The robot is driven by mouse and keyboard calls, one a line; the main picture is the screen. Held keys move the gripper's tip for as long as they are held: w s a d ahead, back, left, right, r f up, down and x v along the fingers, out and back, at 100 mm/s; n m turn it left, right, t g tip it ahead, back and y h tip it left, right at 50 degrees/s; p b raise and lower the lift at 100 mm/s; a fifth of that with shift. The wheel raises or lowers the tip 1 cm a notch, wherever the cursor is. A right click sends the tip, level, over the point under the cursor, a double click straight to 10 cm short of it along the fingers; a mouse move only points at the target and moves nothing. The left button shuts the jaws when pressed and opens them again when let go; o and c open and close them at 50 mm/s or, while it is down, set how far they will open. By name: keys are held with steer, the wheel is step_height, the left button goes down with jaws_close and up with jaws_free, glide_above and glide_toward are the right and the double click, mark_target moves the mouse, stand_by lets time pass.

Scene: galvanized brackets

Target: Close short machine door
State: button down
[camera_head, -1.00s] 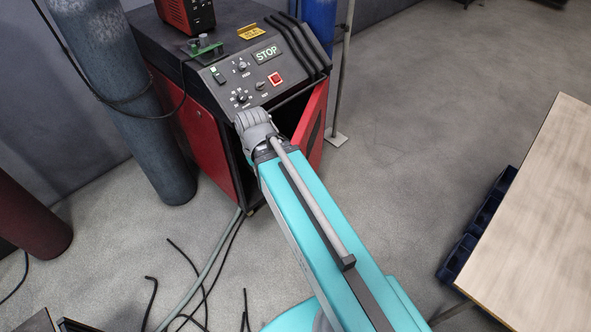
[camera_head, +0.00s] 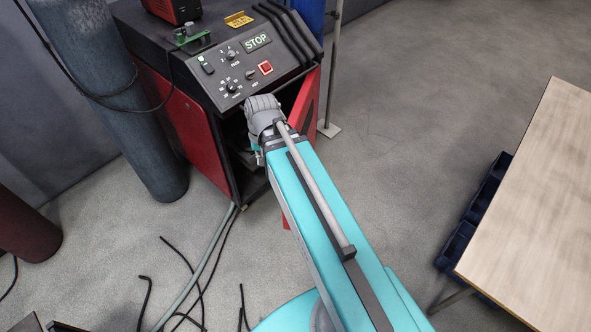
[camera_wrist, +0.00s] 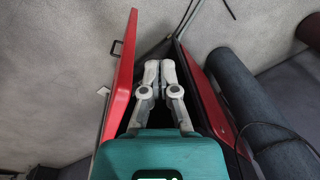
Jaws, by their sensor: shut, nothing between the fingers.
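The machine (camera_head: 208,150) is a black and red cabinet with a sloped control panel marked STOP. Its red short door (camera_head: 307,108) stands open on the right of the dark front opening, partly hidden by my arm. In the wrist view the door (camera_wrist: 121,72) is an upright red slab on the left, and the machine's red side (camera_wrist: 203,92) is on the right. My gripper (camera_wrist: 160,68) is shut and empty, between the two at the dark opening, close to the door's inner side. I cannot tell whether it touches the door. My arm hides the gripper's fingers in the head view.
A grey gas cylinder (camera_head: 110,100) stands left of the machine, and a dark red one (camera_head: 25,225) lies nearer the left edge. Hoses and cables (camera_head: 205,270) run over the floor in front.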

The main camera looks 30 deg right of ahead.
steer(key=w+d+f+m+t+y+b, duration=0.2)
steer(key=w+d+f+m+t+b, duration=0.1)
steer(key=d+f+m+b, duration=0.7)
steer(key=w+d+f+m+t+y+b, duration=0.2)
steer(key=w+d+f+m+y+b, duration=0.1)
steer(key=d+f+m+b, duration=0.8)
steer(key=d+m+b, duration=0.2)
steer(key=d+b, duration=0.2)
steer(key=d, duration=0.2)
steer(key=shift+f+t+y+b, duration=0.3)
steer(key=shift+t+b, duration=0.05)
steer(key=shift+t, duration=0.05)
steer(key=shift+w+a+f, duration=0.1)
steer(key=shift+f, duration=0.05)
steer(key=w+a+r+b+x, duration=0.1)
steer(key=r+b+x, duration=0.1)
steer(key=b+x, duration=0.5)
steer(key=shift+r+x, duration=0.2)
steer(key=shift+x, duration=2.75)
steer(key=shift+w+a, duration=0.2)
steer(key=shift+a, duration=0.05)
